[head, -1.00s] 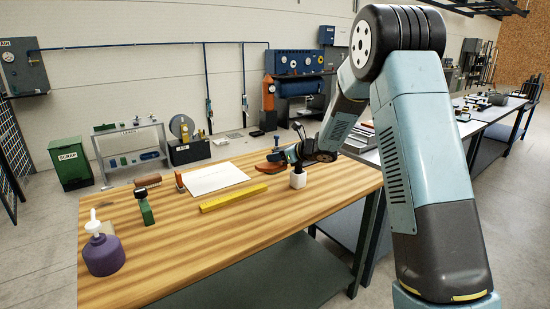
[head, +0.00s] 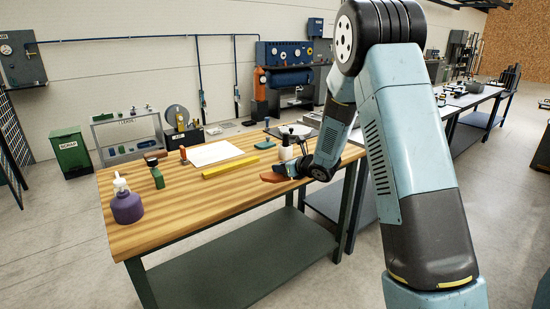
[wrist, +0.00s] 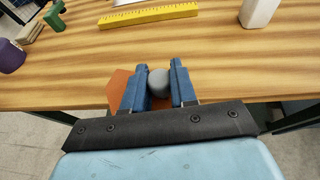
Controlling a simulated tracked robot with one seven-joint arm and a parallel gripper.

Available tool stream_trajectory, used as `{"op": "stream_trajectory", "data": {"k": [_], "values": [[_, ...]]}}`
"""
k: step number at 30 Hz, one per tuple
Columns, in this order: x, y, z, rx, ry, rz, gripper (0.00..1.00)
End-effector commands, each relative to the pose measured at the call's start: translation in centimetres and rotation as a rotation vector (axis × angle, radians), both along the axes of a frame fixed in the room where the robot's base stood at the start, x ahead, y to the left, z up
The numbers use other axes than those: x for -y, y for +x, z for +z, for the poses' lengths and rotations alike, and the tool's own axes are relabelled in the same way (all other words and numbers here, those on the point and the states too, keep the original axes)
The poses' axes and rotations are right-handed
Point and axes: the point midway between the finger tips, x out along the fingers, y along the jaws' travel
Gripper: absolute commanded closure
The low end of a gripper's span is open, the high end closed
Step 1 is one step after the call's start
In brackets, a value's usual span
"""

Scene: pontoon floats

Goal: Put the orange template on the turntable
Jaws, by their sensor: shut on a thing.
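The orange template (head: 272,177) is held by my gripper (head: 290,171) at the near right edge of the wooden table. In the wrist view, my gripper (wrist: 158,82) has its blue fingers shut on a round grey knob (wrist: 158,83). Orange plate (wrist: 119,86) shows beside and beneath the left finger, and the fingers hide much of the rest. A flat grey disc (head: 291,131), which may be the turntable, lies at the table's far right corner. It is partly hidden behind a white bottle, and it is not seen in the wrist view.
The white bottle (head: 286,151) and a teal piece (head: 267,144) stand near the disc. A yellow bar (head: 230,168) and white sheet (head: 214,153) lie mid-table. A green object (head: 158,177) and purple bottle (head: 127,205) are at left. The table's front is clear.

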Motion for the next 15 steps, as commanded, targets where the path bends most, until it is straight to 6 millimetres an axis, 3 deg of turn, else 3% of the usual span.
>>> {"op": "stream_trajectory", "data": {"k": [8, 15], "values": [[5.5, -2.7, -6.5, -0.008, -0.005, -0.257, 1.0], [12.6, -6.0, -12.7, -0.005, -0.01, -0.553, 1.0]]}}
